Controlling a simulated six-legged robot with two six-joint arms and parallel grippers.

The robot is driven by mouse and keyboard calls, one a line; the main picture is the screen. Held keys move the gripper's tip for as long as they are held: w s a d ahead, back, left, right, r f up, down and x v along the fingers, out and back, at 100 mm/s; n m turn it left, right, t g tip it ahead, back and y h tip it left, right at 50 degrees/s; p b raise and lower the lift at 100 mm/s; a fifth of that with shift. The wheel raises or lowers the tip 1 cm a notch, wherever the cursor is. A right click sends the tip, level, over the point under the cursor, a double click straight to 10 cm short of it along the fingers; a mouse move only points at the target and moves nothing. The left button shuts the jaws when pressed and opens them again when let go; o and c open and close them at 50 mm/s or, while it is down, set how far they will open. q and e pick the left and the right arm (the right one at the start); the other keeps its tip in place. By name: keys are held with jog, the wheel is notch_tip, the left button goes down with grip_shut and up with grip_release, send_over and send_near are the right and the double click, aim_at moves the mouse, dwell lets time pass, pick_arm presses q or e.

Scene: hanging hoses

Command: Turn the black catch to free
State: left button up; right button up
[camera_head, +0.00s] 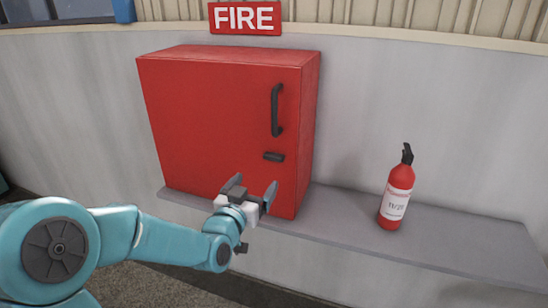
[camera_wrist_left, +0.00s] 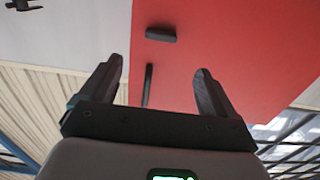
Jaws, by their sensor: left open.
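The black catch (camera_head: 274,157) is a short bar lying about level on the door of the red cabinet (camera_head: 210,125), below the black upright handle (camera_head: 277,110). My left gripper (camera_head: 251,187) is open and empty in front of the door, lower and a little left of the catch in the head view. In the left wrist view the catch (camera_wrist_left: 160,34) shows beyond and between the open fingers (camera_wrist_left: 160,66), apart from them. The handle (camera_wrist_left: 148,85) also shows there, partly hidden by the gripper's body. My right gripper is not in view.
The cabinet stands on a grey ledge (camera_head: 450,250) against a pale wall. A red fire extinguisher (camera_head: 397,190) stands on the ledge to the right. A red FIRE sign (camera_head: 245,18) is above the cabinet. The ledge right of the extinguisher is clear.

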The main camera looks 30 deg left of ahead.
aim_at(272, 158)
pick_arm(q)
jog(key=p+x, duration=0.3)
jog(key=x, duration=0.8)
jog(key=shift+w+r, duration=0.1)
jog(key=shift+w, duration=0.05)
jog(key=shift+w+a+r, duration=0.1)
jog(key=shift+w+a, duration=0.15)
jog(key=shift+w, duration=0.55)
jog(key=shift+s, duration=0.15)
jog(key=c, duration=1.1)
